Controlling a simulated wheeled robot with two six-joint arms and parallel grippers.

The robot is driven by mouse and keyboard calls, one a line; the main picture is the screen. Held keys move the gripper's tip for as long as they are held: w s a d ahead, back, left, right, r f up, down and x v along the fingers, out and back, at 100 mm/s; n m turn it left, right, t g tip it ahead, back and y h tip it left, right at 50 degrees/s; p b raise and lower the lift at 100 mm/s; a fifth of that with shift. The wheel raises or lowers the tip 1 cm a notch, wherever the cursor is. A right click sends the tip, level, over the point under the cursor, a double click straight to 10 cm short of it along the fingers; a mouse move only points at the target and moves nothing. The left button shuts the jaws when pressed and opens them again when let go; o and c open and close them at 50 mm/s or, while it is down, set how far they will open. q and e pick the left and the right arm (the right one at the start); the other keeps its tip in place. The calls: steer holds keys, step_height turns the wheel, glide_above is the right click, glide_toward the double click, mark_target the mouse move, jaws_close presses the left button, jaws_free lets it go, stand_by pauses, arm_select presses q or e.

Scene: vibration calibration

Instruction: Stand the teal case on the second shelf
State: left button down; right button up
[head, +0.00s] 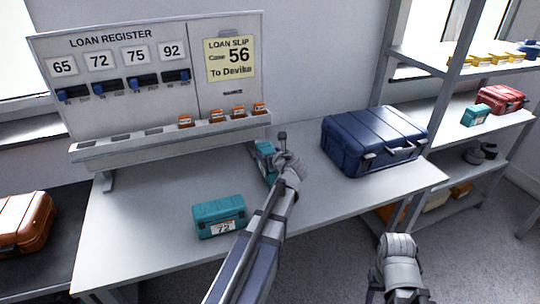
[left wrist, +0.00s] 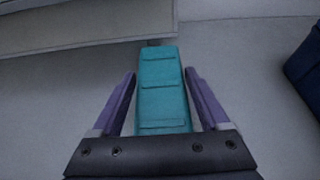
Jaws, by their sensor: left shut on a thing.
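A teal case (head: 264,158) stands on the table below the register board, partly hidden by my left gripper (head: 283,150). In the left wrist view the teal case (left wrist: 162,95) lies between the two purple fingers of my left gripper (left wrist: 160,92), which is shut on it. Another teal case (head: 219,216), labelled 72, sits apart on the table's front left. A shelf (head: 445,118) at the right holds a small teal case (head: 475,114) and a red case (head: 502,98). My right gripper (head: 397,250) is over the floor; its jaw opening is unclear.
The register board (head: 150,95) with key slots and a loan slip reading Case 56 stands behind. A large navy case (head: 372,140) sits right on the table (head: 330,205). An orange case (head: 25,222) is at far left. A rack post (head: 445,95) stands before the shelves.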

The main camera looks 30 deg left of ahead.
arm_select(q)
steer(key=shift+f, duration=0.2)
jaws_free()
steer(key=shift+r, duration=0.2)
steer(key=shift+s+d+r, duration=0.15)
steer(key=shift+d+r, duration=0.05)
steer(key=p+v, duration=0.4)
steer(key=v, duration=0.7)
steer(key=shift+s+d, duration=0.15)
